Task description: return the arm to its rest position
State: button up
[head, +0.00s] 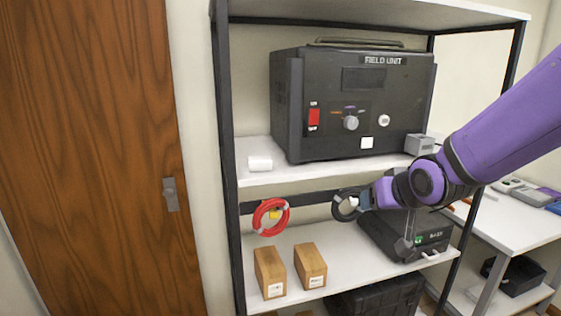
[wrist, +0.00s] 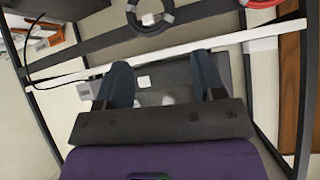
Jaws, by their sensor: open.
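My purple arm reaches in from the right in the head view. My gripper (head: 370,197) is in front of the shelf rack, below the upper shelf's edge and beside the black coil (head: 346,205). In the wrist view my gripper (wrist: 161,78) has its two blue-grey fingers wide apart, with nothing held between them. A white square button (wrist: 143,82) on the field unit's panel shows in the gap behind the fingers. The black coil (wrist: 150,14) is at the top of that view, apart from the fingers.
The black field unit (head: 400,90) and a white roll (head: 260,163) are on the upper shelf (head: 250,180). A red coil (head: 270,216) hangs below. A white table (head: 510,225) is at right.

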jog(key=s+d+r+g+h, duration=0.1)
jog(key=s+d+r, duration=0.3)
jog(key=s, duration=0.7)
jog(key=s+d+r+m+g+h, duration=0.1)
jog(key=s+d+r+g, duration=0.2)
jog(key=s, duration=0.9)
jog(key=shift+d+r+g, duration=0.3)
jog(key=shift+d+r, duration=0.65)
jog(key=shift+d, duration=0.05)
jog(key=shift+c, duration=0.4)
